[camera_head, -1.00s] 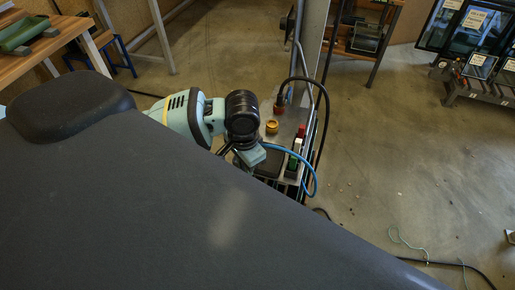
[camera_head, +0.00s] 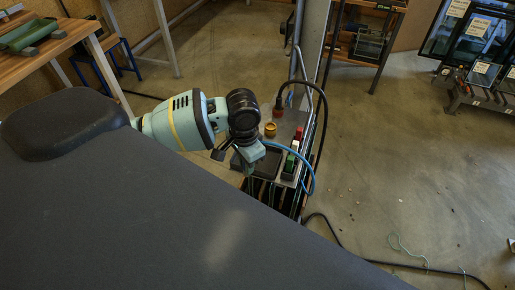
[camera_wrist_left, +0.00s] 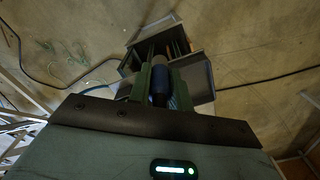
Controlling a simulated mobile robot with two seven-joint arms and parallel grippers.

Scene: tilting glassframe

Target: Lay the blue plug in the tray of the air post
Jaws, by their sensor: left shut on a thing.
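My left gripper (camera_head: 248,168) is at the left side of the air post (camera_head: 313,45), over or beside its dark tray (camera_head: 268,163). In the left wrist view, its green fingers (camera_wrist_left: 160,88) are shut on the blue plug (camera_wrist_left: 160,80), which has a dark grey end. In the head view the plug is hidden by the gripper, but the blue hose (camera_head: 313,178) loops from there to the right. I cannot tell whether the plug touches the tray. My right gripper is not in view.
A box with red, white and green parts (camera_head: 294,152) stands right of the tray. An orange ring-shaped part (camera_head: 270,129) and a red-ended connector (camera_head: 280,104) are behind it. A black cable (camera_head: 325,105) arches beside the post. Open floor (camera_head: 400,150) lies to the right.

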